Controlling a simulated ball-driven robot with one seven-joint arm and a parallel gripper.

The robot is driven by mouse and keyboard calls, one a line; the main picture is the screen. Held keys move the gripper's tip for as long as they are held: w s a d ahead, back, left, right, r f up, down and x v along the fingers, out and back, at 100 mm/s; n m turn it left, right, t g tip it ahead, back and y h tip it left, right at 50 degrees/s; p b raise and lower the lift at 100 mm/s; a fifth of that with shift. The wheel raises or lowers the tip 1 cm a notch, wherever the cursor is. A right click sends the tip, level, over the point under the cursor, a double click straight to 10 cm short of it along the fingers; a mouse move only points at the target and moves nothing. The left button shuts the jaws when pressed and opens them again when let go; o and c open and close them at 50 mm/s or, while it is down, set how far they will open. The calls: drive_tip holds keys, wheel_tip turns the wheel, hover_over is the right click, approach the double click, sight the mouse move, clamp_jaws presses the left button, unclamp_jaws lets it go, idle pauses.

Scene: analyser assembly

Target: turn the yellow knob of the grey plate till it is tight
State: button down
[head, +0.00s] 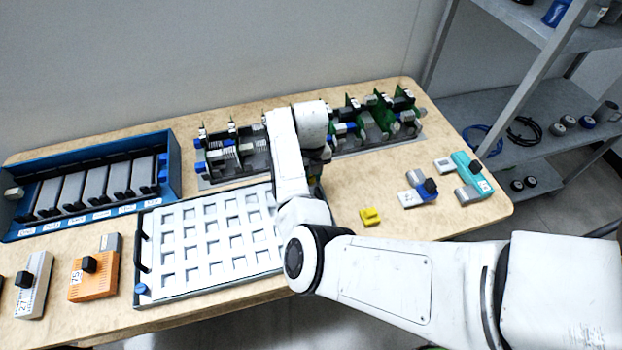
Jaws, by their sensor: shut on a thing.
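The grey plate (204,184) lies along the back of the table and carries green circuit boards, with blue and grey parts. My gripper (318,172) is over the middle of this plate, pointing down. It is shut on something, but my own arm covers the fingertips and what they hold. I see no yellow knob on the visible parts of the plate; the middle is hidden by my arm. A small yellow piece (370,217) lies loose on the table, right of my gripper and apart from it.
A white tray (150,293) with square pockets lies in front, partly under my arm. A blue rack (174,165) stands at the left. Orange (98,280) and white (33,285) modules lie front left, blue-white (418,197) and teal (480,175) ones right. A shelf (500,106) stands beyond.

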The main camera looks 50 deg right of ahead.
drive_tip(key=shift+w+f+m+b, duration=0.15)
drive_tip(key=shift+m+b, duration=1.15)
drive_tip(key=shift+b, duration=1.75)
drive_tip(key=shift+m+b, duration=0.4)
drive_tip(key=shift+b, duration=0.75)
drive_tip(key=shift+r+b, duration=0.35)
drive_tip(key=shift+b, duration=0.1)
drive_tip(key=c, duration=0.9)
unclamp_jaws()
drive_tip(key=shift+f, duration=0.1)
wheel_tip(320, 180, up, 11)
drive_tip(key=shift+f+b, duration=0.1)
drive_tip(key=shift+b, duration=0.3)
